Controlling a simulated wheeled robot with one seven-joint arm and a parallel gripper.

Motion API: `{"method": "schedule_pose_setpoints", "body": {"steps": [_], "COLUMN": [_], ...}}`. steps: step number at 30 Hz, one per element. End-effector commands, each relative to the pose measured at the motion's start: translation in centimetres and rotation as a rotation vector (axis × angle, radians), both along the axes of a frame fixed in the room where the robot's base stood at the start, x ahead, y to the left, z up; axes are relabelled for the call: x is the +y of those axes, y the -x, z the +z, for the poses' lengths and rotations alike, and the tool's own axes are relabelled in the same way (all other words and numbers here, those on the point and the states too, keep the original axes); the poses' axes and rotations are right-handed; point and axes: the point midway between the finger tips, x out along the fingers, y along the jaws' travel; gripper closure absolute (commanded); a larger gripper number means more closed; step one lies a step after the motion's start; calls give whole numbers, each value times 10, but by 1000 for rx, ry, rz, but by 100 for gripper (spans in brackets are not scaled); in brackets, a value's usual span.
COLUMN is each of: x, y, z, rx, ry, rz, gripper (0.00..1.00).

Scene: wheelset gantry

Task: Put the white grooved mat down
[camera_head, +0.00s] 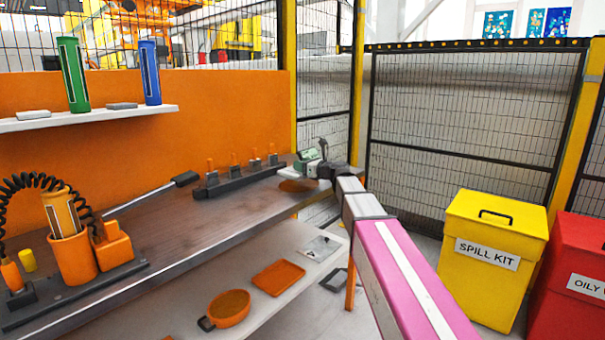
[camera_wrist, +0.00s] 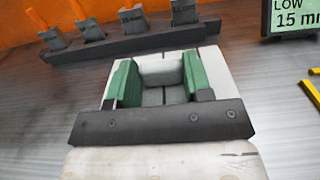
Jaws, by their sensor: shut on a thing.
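The white grooved mat (camera_wrist: 224,78) shows in the wrist view, pale with thin dark groove lines, reaching out past both sides of my gripper (camera_wrist: 160,85). The two green fingers are closed on a raised grey-white middle part of it. The near part of the mat is hidden behind the dark bar of my gripper. The mat is low over the grey workbench top; I cannot tell whether it touches it.
A dark rack (camera_wrist: 125,44) with several orange-handled tools stands just beyond the mat, also in the head view (camera_head: 240,180). A display reading LOW 15 (camera_wrist: 293,17) and yellow pieces (camera_wrist: 312,92) are at right. A yellow spill kit bin (camera_head: 490,255) stands beyond the bench.

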Motion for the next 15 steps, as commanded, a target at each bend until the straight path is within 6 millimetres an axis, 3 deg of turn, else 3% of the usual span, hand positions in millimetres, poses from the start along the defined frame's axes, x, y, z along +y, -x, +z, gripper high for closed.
{"method": "schedule_pose_setpoints", "body": {"steps": [6, 15], "x": [0, 0], "y": [0, 0], "z": [-28, -31], "rx": [1, 0], "ry": [0, 0], "rz": [0, 0], "gripper": [77, 77]}}
